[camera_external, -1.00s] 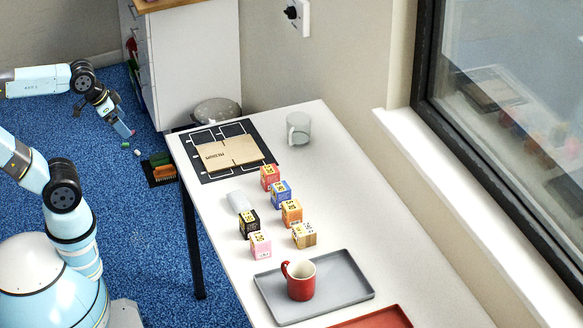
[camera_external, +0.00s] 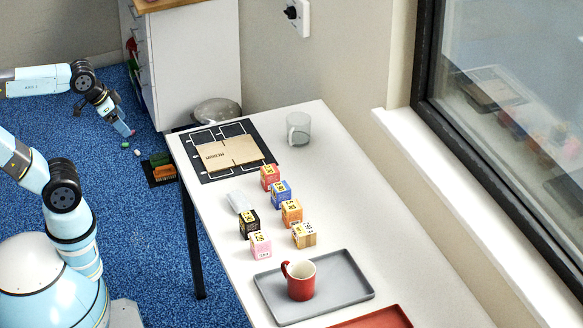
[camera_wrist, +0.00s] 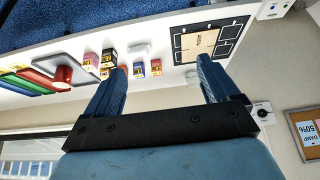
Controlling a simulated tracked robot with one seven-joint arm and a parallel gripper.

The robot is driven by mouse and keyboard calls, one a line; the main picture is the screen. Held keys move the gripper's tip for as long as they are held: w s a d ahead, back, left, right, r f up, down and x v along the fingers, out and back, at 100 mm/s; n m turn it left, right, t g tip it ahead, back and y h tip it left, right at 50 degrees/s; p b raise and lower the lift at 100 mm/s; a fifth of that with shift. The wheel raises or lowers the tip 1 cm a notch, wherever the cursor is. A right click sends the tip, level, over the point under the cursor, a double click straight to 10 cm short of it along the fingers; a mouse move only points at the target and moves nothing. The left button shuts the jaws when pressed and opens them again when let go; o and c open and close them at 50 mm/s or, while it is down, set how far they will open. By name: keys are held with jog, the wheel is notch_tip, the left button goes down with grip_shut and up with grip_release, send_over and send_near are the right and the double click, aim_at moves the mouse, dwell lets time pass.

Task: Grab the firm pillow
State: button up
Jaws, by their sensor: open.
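A small pale grey-white block-like thing (camera_external: 240,202) lies on the white table, behind the black box; it is the only thing there that might be the firm pillow, but I cannot tell for sure. It also shows in the wrist view (camera_wrist: 139,49), near the upper middle, beyond the left finger. My gripper (camera_external: 130,132) is off the table's far left end, over the blue floor, well apart from the pale thing. In the wrist view my gripper (camera_wrist: 160,72) is open, with nothing between its fingers.
Several small printed boxes (camera_external: 291,213) stand close to the pale thing. A flat carton (camera_external: 228,153) lies on a black mat (camera_external: 258,132). A glass mug (camera_external: 299,129), a grey tray (camera_external: 340,285) with a red mug (camera_external: 300,282), and a red tray (camera_external: 375,318) share the table.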

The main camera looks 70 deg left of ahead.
jog(key=w+d+f+n+g+h, duration=0.1)
jog(key=w+d+n+g, duration=0.1)
jog(key=w+n, duration=0.5)
jog(key=n+g+h, duration=0.3)
jog(key=n, duration=0.9)
send_over(236, 193)
jog(key=a, duration=0.5)
notch_tip(236, 193, down, 17)
jog(key=x, duration=1.3)
jog(key=shift+s+d, duration=0.35)
jog(key=shift+d, duration=0.1)
jog(key=c, duration=1)
